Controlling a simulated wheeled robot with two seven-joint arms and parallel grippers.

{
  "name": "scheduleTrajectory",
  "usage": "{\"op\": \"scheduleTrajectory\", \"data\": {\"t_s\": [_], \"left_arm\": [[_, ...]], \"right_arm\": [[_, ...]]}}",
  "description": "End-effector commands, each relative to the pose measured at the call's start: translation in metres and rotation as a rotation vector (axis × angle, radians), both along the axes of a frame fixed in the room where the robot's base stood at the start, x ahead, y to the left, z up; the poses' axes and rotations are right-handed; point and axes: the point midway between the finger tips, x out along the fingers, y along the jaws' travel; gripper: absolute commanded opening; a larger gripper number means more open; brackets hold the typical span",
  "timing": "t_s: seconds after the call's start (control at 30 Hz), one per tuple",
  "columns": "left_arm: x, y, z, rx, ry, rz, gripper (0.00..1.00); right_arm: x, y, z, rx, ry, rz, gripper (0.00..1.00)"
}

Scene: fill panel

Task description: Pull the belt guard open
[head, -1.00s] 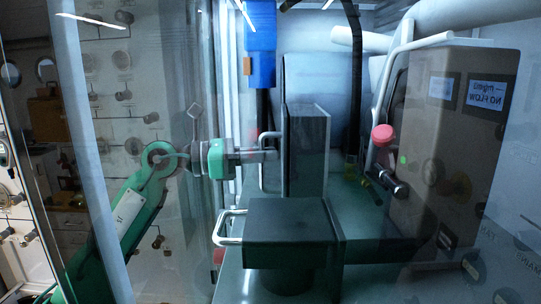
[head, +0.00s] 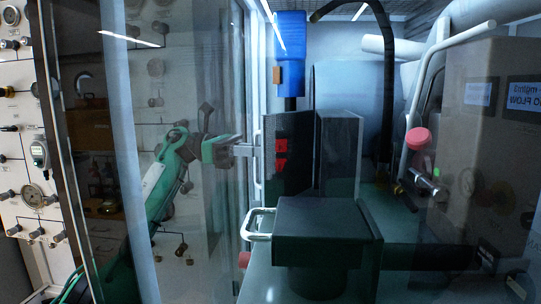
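The belt guard (head: 288,150) is a dark upright panel left of a dark box-shaped housing (head: 338,152), in the middle of the head view. It stands swung out from the housing, with red marks on the face I see. Its pale vertical handle (head: 258,172) is on its left edge. My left gripper (head: 246,150) comes in from the left, and its fingers are at the handle and appear closed on it. The fingertips are partly hidden by the handle. My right gripper is not in view.
A dark block with a white handle (head: 258,224) stands low in front of the guard. A blue motor (head: 290,55) is above it. A grey cabinet with a red knob (head: 418,138) is on the right. Clear panels with pale posts stand on the left.

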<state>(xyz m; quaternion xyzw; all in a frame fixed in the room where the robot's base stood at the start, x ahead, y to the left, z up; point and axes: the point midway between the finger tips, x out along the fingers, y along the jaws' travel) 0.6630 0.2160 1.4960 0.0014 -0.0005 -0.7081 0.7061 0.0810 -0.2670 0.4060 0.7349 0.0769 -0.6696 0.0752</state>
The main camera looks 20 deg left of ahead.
Motion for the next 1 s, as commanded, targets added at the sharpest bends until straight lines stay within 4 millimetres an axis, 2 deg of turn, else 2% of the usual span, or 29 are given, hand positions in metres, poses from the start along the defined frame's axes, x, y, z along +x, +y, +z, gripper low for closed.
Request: {"op": "scheduleTrajectory", "data": {"t_s": [0.23,0.7,0.73,0.8,1.0], "left_arm": [[0.0076,0.0088,0.0018,-0.003,-0.001,0.003,0.0],[0.0086,0.0097,0.0021,-0.003,-0.001,0.003,0.0],[0.0085,0.0096,0.0021,-0.003,-0.001,0.003,0.16],[0.0085,0.0095,0.0018,-0.003,-0.001,0.002,0.26],[0.0085,0.0094,0.0009,-0.002,0.0,0.002,0.26]], "right_arm": [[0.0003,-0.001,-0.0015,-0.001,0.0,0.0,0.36],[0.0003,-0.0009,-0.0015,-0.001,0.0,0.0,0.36],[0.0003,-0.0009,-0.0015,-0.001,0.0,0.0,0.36],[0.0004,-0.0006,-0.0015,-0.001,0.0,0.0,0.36],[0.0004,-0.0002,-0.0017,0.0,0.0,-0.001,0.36]]}}
